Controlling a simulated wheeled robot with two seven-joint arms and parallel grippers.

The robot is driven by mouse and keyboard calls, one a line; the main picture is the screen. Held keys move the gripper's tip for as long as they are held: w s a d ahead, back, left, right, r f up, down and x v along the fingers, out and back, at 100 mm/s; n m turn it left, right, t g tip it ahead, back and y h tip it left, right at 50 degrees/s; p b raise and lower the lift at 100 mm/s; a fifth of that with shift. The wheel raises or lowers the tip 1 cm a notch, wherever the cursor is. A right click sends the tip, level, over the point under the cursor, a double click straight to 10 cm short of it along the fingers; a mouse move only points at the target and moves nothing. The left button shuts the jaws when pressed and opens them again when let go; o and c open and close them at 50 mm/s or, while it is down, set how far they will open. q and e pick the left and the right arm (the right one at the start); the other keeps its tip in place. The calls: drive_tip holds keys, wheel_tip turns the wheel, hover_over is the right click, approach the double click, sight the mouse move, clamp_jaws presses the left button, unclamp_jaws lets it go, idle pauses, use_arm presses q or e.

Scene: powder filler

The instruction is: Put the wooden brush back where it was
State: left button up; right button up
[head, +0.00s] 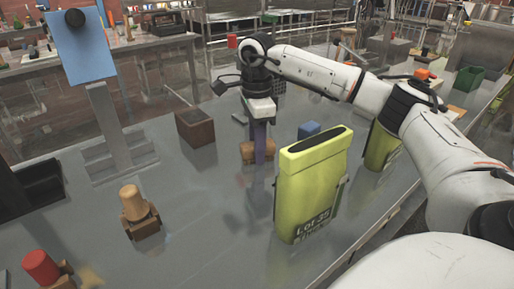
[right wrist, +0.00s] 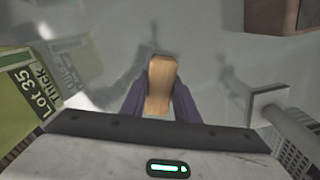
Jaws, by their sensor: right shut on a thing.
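My right gripper (head: 259,150) points down over the grey table, with its purple fingers shut on a wooden piece that I take for the wooden brush. Brown wood (head: 248,153) shows on both sides of the fingers in the head view; I cannot tell whether it touches the table. In the right wrist view the tan wooden brush (right wrist: 161,80) sits between the purple fingers of my right gripper (right wrist: 160,95). Its bristles cannot be made out. My left gripper is not in view.
A yellow-green labelled container (head: 308,185) stands close, right of my right gripper; another (head: 381,147) stands farther right. A brown box (head: 195,127) stands to the left, a blue block (head: 309,129) to the right. A tan-topped piece (head: 135,205) and a red-topped piece (head: 41,267) stand front left.

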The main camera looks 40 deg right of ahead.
drive_tip(key=shift+f, duration=0.2)
drive_tip(key=o, duration=1.1)
drive_tip(key=shift+c, duration=0.2)
wheel_tip(320, 180, up, 12)
drive_tip(key=p, duration=0.1)
drive_tip(key=shift+r, duration=0.2)
